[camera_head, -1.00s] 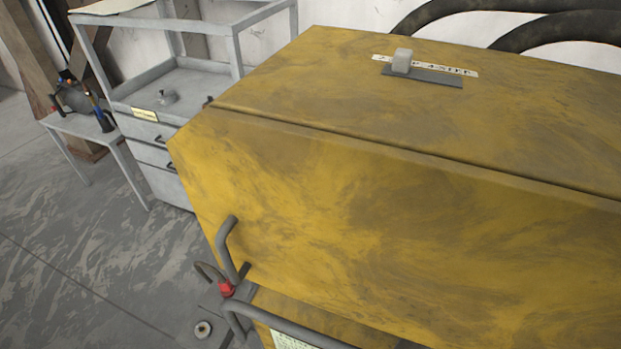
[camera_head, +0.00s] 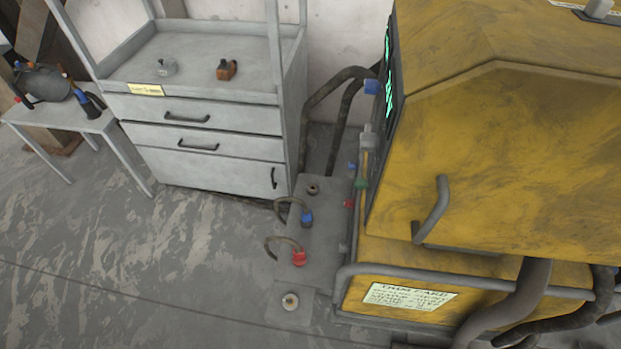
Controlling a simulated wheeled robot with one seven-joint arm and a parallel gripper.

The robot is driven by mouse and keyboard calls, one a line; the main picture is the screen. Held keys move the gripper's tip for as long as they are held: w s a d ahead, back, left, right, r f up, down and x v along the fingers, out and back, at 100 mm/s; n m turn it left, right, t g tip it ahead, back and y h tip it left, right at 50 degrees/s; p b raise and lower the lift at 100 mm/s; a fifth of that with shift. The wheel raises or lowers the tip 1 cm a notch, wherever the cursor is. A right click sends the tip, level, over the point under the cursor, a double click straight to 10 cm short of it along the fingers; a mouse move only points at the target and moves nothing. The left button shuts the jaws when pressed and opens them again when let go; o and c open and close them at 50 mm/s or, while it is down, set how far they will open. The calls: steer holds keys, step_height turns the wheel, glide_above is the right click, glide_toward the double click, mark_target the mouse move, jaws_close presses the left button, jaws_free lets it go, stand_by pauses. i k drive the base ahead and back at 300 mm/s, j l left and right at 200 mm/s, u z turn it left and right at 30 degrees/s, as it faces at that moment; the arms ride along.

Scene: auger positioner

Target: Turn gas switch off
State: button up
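I cannot tell for sure which part is the gas switch. A grey block-shaped switch (camera_head: 598,9) on top of the yellow machine (camera_head: 510,150) is cut off by the top right corner of the view. Only part of its white label strip shows, and its setting cannot be read. A bent grey handle (camera_head: 431,210) is on the machine's front panel. My gripper is not in view.
Small fittings with blue (camera_head: 306,217) and red (camera_head: 299,258) parts stand on a grey plate (camera_head: 325,230) left of the machine. A grey drawer cabinet (camera_head: 210,140) and small table (camera_head: 75,122) stand farther left. The floor (camera_head: 150,270) in front is clear.

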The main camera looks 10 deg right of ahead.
mark_target(362, 184)
steer(key=j+z, duration=0.1)
steer(key=j, duration=0.5)
steer(key=i+j, duration=0.15)
steer(key=j, duration=0.25)
steer(key=i+j, duration=0.15)
steer(key=j, duration=0.2)
steer(key=i+j, duration=0.15)
steer(key=j, duration=0.25)
steer(key=i+j, duration=0.15)
steer(key=j, duration=0.25)
steer(key=i+j, duration=0.15)
steer(key=j, duration=0.25)
steer(key=l+z, duration=0.05)
